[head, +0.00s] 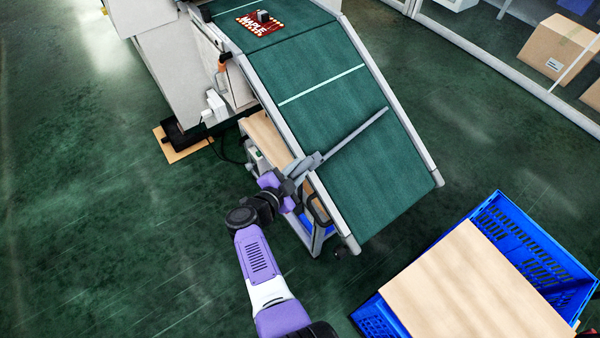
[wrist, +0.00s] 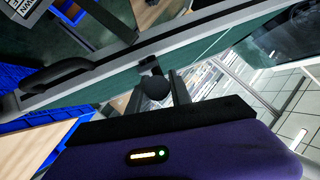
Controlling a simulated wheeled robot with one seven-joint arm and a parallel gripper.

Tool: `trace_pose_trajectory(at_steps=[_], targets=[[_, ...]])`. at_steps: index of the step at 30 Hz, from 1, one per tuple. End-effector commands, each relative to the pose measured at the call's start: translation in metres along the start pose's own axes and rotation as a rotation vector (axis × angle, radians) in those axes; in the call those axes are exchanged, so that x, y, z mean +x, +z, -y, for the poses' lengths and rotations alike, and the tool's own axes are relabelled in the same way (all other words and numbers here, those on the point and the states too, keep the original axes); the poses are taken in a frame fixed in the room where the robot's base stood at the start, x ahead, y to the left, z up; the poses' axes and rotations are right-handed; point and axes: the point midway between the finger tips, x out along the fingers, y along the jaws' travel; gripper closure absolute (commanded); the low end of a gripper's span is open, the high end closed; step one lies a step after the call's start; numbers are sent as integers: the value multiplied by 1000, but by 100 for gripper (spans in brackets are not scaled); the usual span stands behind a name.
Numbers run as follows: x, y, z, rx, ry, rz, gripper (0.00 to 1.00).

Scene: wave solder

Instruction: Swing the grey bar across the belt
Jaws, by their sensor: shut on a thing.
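The grey bar (head: 355,136) lies diagonally over the lower sloping part of the green belt (head: 350,185). Its far end is near the right-hand side rail, and its near end is at the left-hand rail. My gripper (head: 308,168) is at that near end and shut on the bar; the grip itself is partly hidden by the jaws. In the wrist view a grey finger (wrist: 180,88) and a dark round knob (wrist: 155,87) show in front of the palm, close to the belt's side rail (wrist: 110,82). The bar's length cannot be made out there.
A red board marked MAPLE (head: 262,22) lies higher up on the belt. A blue crate (head: 545,255) with a cardboard-coloured panel (head: 480,290) stands right of the belt's lower end. A machine cabinet (head: 180,70) stands left. The floor at left is clear.

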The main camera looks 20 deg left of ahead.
Motion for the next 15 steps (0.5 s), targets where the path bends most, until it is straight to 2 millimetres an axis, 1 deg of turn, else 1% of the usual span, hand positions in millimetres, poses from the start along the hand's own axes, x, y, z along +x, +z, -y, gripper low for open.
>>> trace_pose_trajectory(at_steps=[6,15], targets=[[0,0,3,32,59,-17,100],[-1,0,4,40,78,-21,100]])
